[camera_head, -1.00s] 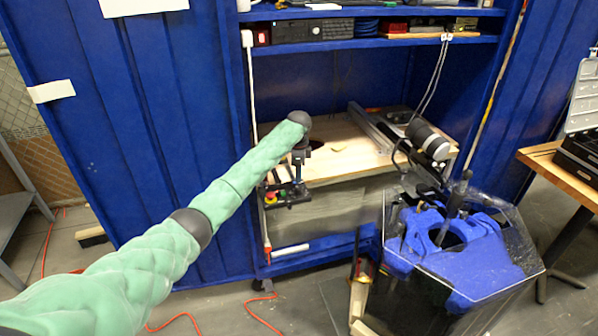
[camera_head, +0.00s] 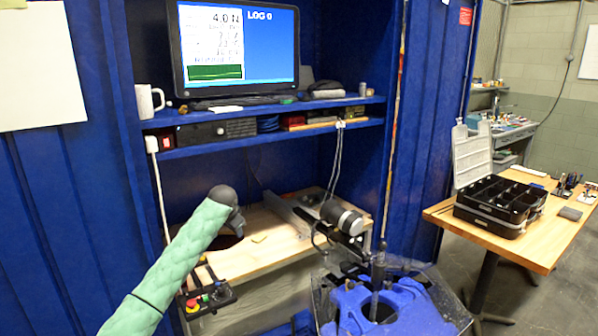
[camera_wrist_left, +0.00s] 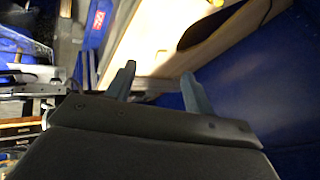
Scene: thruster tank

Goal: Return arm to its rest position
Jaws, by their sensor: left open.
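My left arm (camera_head: 178,262) comes in from the lower left in its green sleeve and reaches to the wooden bench in the blue cabinet. Its dark wrist joint (camera_head: 222,195) is over the bench's left part, and the gripper beyond it is mostly hidden in the head view. In the left wrist view my left gripper (camera_wrist_left: 158,85) has its two grey fingers apart with nothing between them. The pale wooden bench top (camera_wrist_left: 150,45) lies beyond the fingers. My right gripper is not in view.
The thruster tank with blue parts (camera_head: 390,308) stands front right of the bench. A control box with a red button (camera_head: 208,300) is beside my arm. A monitor (camera_head: 236,48) and a white mug (camera_head: 148,101) are on the shelf. A wooden table (camera_head: 535,240) with a black organizer case is at right.

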